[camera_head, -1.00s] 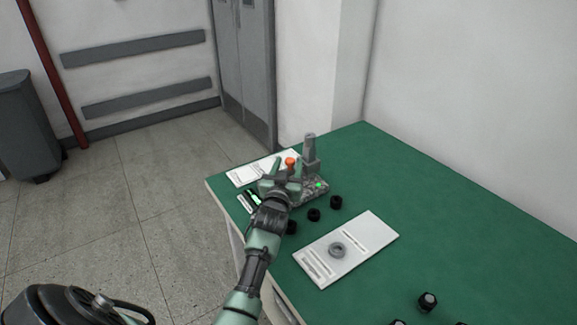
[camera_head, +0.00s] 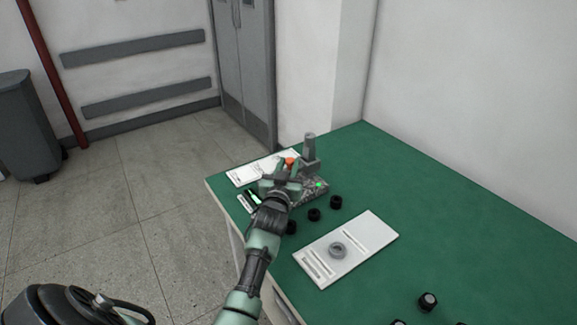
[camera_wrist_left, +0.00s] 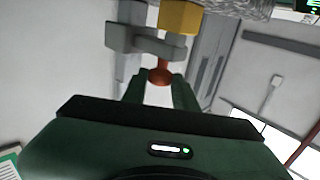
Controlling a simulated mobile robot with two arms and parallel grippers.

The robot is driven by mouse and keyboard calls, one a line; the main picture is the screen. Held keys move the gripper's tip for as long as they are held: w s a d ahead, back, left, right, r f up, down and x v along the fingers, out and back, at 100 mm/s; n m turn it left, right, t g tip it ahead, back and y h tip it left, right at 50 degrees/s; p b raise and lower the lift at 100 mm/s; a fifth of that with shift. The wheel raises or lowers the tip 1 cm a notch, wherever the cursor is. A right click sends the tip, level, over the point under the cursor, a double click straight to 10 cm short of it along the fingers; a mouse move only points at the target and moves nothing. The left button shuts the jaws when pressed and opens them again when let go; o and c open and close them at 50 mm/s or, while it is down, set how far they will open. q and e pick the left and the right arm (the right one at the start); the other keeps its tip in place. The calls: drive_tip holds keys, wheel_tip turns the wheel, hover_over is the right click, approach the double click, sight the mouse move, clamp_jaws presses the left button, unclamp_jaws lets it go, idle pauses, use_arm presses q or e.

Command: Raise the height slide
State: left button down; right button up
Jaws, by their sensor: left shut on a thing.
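A grey test stand (camera_head: 310,150) with an upright column stands at the far left corner of the green table. A small orange knob (camera_head: 291,161) is on its left side. It shows in the left wrist view as a red-orange ball (camera_wrist_left: 160,76) below grey blocks and a yellow block (camera_wrist_left: 179,17). My left gripper (camera_head: 285,170) is at the knob and shut on it, with a finger on either side in the wrist view. The gripper hides part of the stand's base. My right gripper is not in view.
A white sheet (camera_head: 250,172) lies behind the gripper. Several black round parts (camera_head: 314,214) lie in front of the stand. A white board (camera_head: 366,235) with a grey ring (camera_head: 337,250) lies nearer. The right of the green table (camera_head: 470,220) is mostly clear.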

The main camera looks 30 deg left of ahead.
use_arm(q)
drive_tip(key=shift+r, duration=0.1)
idle(0.6)
wheel_tip(320, 180, up, 3)
drive_tip(key=p, duration=0.2)
drive_tip(key=shift+p, duration=0.3)
drive_tip(key=c, duration=1.1)
unclamp_jaws()
drive_tip(key=b+v, duration=0.1)
drive_tip(key=v, duration=0.7)
